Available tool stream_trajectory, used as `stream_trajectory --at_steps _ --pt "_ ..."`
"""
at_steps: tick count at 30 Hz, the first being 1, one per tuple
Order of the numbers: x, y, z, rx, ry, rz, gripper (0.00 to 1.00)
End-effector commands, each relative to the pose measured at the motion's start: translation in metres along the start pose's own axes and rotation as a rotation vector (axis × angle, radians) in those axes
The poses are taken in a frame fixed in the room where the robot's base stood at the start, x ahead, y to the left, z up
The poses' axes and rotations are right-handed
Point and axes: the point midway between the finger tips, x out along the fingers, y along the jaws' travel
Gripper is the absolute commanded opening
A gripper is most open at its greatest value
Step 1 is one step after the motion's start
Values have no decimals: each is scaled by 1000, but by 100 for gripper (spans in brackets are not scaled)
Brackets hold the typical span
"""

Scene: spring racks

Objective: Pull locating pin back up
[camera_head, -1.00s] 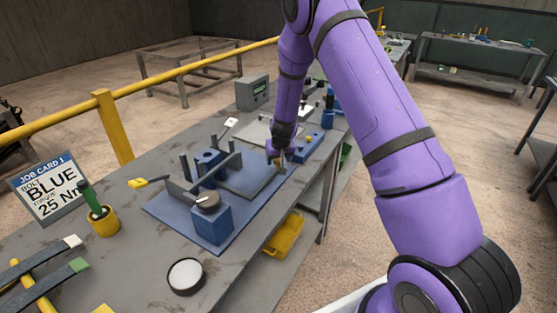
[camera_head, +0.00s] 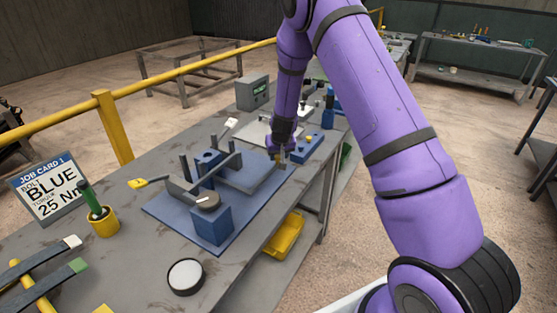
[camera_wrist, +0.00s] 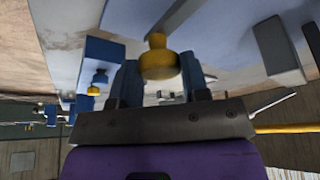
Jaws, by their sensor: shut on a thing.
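My gripper (camera_head: 280,158) is shut on this knob. In the head view it points down at the far right corner of the blue fixture plate (camera_head: 235,235). The pin's lower end and its hole are too small and too hidden to make out.
A blue block with a yellow knob (camera_head: 309,139) stands just beyond my gripper. A grey box with a display (camera_head: 252,93) is at the back. A job card (camera_head: 48,188), a yellow cup (camera_head: 103,222) and a round white-topped dish (camera_head: 186,277) are nearer.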

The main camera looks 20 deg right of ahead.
Motion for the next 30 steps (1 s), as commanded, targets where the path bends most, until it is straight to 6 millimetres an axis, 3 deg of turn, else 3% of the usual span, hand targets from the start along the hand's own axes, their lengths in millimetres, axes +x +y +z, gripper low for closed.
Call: stream_trajectory --at_steps 3,7,19,20,22,30 --pt "-28 -2 -14 -3 10 -1 0" --pt "-47 -1 -21 -2 9 0 0" --pt "-57 0 -26 0 10 -1 0" --pt "-57 0 -26 1 10 -1 47" --pt "-57 0 -26 1 9 0 63" --pt "-55 0 -24 0 5 0 66"
